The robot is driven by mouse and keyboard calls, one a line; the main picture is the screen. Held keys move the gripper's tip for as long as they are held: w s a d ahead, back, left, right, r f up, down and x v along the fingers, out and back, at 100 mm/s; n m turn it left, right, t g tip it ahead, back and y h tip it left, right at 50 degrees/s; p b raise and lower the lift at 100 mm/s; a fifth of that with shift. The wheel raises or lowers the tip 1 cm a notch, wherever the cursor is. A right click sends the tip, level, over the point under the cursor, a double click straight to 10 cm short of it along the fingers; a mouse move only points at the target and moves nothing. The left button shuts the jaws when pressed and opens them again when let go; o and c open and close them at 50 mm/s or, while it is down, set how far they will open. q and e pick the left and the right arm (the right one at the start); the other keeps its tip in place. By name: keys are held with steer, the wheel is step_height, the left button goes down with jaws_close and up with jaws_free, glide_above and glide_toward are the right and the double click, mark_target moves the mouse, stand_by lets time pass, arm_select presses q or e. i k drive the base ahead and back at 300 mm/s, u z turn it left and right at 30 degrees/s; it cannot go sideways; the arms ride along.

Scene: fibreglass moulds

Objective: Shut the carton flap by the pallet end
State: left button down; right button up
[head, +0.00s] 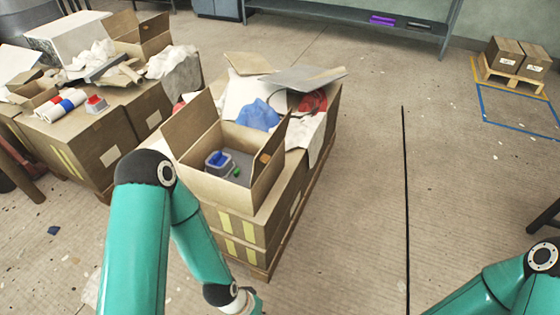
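An open brown carton (237,194) sits on top of stacked boxes on a pallet (262,270) in the middle of the head view. One carton flap (190,126) stands raised on its left side. Another flap (269,157), with an orange mark, stands raised on its right side. Inside the carton are a grey and blue item (218,162) and a small green one (237,172). My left arm bends down in front of the carton, its wrist at the bottom edge, with no fingers visible. My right arm shows only at the bottom right corner. Neither gripper can be seen.
Crumpled white sheets, blue cloth (258,114) and a grey panel (305,79) lie behind the carton. Another loaded box stack (98,150) stands at left. A small pallet with two boxes (517,58) is at far right.

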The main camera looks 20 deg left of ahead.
mark_target(264, 156)
steer(key=z, duration=0.15)
steer(key=i, duration=1)
steer(key=u, duration=0.05)
